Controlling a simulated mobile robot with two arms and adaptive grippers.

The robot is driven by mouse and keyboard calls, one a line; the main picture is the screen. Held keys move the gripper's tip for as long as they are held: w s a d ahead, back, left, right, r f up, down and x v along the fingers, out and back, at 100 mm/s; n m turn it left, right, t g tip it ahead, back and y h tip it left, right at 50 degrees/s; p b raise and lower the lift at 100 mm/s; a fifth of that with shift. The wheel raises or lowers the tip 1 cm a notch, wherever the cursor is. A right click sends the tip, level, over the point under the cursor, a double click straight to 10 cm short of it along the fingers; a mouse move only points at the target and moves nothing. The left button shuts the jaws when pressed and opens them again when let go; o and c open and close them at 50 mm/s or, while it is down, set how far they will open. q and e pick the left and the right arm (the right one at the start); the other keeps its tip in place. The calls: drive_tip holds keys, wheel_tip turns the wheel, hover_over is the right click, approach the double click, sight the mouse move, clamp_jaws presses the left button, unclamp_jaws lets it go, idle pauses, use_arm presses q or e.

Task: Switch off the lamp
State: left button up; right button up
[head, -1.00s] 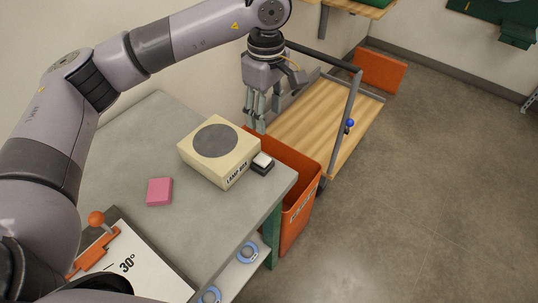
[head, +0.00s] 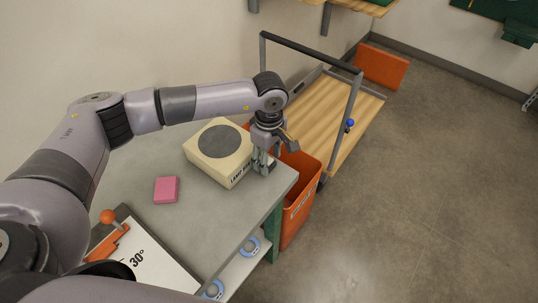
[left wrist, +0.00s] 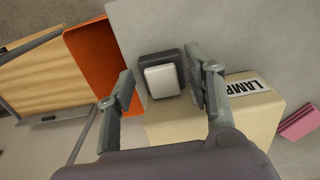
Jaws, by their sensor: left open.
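The cream lamp box (head: 218,166) with a grey round top stands near the corner of the grey table. Beside it, a small switch with a white rocker (left wrist: 162,80) on a dark base (left wrist: 150,62) shows in the left wrist view. In the head view the switch is mostly hidden by my gripper. My left gripper (head: 264,168) points down over the switch. Its fingers are open and empty, one on each side of the rocker in the left wrist view; I cannot tell whether they touch it. My right gripper is not in view.
An orange bin (head: 300,206) stands against the table's end, with a wooden-decked cart (head: 322,112) behind it. A pink block (head: 166,190) and an angled board marked 30° (head: 150,268) with an orange handle lie on the table. Floor at right is clear.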

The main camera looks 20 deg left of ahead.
use_arm(q)
drive_tip(key=c, duration=0.5)
clamp_jaws()
drive_tip(key=b, duration=0.1)
drive_tip(key=y+b, duration=0.1)
drive_tip(key=b, duration=0.1)
drive_tip(key=shift+d+f+t, duration=0.25)
drive_tip(key=shift+f+t, duration=0.05)
drive_tip(key=shift+f, duration=0.05)
drive_tip(key=shift+s+d+r+y+b, duration=0.1)
drive_tip(key=shift+y+b, duration=0.3)
drive_tip(key=shift+y, duration=0.2)
drive_tip(key=shift+r, duration=0.1)
drive_tip(key=shift+o, duration=1.6)
unclamp_jaws()
drive_tip(key=shift+o, duration=0.9)
